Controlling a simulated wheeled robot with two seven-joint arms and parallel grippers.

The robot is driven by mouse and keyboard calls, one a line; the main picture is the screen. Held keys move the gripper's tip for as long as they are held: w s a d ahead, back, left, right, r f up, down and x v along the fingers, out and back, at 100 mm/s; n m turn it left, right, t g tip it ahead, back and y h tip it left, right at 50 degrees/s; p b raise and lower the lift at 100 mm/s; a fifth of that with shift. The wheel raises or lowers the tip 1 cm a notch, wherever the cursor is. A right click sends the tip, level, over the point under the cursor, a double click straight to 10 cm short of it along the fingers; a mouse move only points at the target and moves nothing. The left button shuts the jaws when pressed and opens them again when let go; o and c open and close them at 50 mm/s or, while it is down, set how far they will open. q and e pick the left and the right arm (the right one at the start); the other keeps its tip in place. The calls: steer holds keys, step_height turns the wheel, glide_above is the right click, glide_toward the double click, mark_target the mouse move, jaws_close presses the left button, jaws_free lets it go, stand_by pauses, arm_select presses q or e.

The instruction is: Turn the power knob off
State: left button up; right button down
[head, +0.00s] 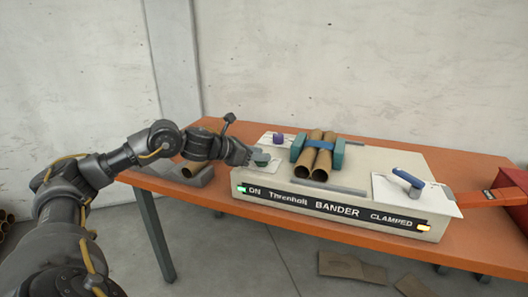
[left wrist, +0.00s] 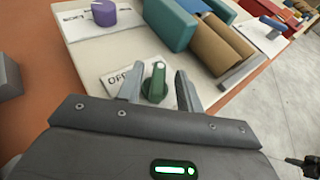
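The green power knob (left wrist: 154,84) stands on a white plate marked "OFF" on the bander's top. Its white pointer line faces up in the left wrist view, away from my gripper. My left gripper (left wrist: 158,88) is open, with one grey finger on each side of the knob and small gaps between. In the head view the left gripper (head: 255,156) reaches the left end of the bander (head: 410,164), and the green knob (head: 262,162) is partly hidden by it. The green light (head: 241,189) by "ON" is lit.
A purple knob (head: 278,139) sits behind the green one. Cardboard tubes (head: 322,160) lie between teal blocks (head: 338,154) to the right. A blue lever (head: 407,178) is at the bander's right end. A grey block (head: 198,177) lies on the orange table (head: 205,196).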

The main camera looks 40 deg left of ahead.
arm_select(q)
steer(key=shift+x, duration=1.15)
arm_select(e)
steer(key=shift+w+f, duration=0.15)
steer(key=shift+f, duration=0.2)
arm_select(q)
steer(key=shift+c, duration=0.5)
jaws_close()
